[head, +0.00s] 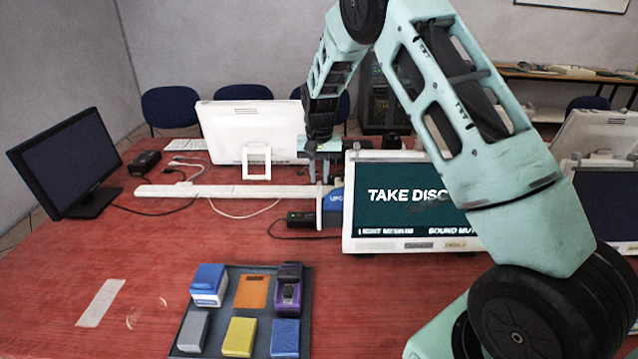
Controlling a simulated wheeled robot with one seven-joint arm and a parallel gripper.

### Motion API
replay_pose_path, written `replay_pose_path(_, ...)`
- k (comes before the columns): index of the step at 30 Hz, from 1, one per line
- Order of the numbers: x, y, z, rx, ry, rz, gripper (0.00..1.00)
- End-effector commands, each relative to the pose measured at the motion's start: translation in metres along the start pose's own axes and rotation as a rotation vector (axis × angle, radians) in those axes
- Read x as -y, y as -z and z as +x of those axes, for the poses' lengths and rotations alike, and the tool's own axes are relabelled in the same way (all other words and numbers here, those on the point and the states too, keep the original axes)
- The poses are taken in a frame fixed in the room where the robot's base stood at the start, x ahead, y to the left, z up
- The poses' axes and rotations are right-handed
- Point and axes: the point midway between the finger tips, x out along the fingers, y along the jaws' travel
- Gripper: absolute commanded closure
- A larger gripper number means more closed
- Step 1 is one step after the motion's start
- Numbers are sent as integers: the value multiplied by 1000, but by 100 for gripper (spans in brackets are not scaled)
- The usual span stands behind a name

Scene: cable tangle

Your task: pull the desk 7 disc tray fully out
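A white all-in-one computer (348,215) stands right of centre, its dark green screen (400,215) reading "TAKE DISC", with the right part hidden behind my arm. A thin white upright piece (319,206) stands just left of its left edge; it may be the disc tray seen edge-on, but I cannot be sure. My gripper (320,178) points down just above this piece, near the computer's upper left corner. The fingers are small and far off, so whether they grip or touch anything is unclear. No desk number is readable.
A dark tray (223,311) with several coloured blocks lies at the front. A black monitor (66,160) stands left. Another white computer (225,135) stands behind a long white cable strip (190,191). Loose cables and a black adapter (302,218) lie near the gripper. The front left tabletop is mostly clear.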

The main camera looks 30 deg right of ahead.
Motion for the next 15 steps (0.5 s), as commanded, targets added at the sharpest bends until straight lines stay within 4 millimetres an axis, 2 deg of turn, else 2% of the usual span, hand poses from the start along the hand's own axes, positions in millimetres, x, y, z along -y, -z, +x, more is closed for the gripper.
replay_pose_path(6,0,0,30,1,0,0,80)
replay_pose_path(15,0,0,42,-1,1,1,80)
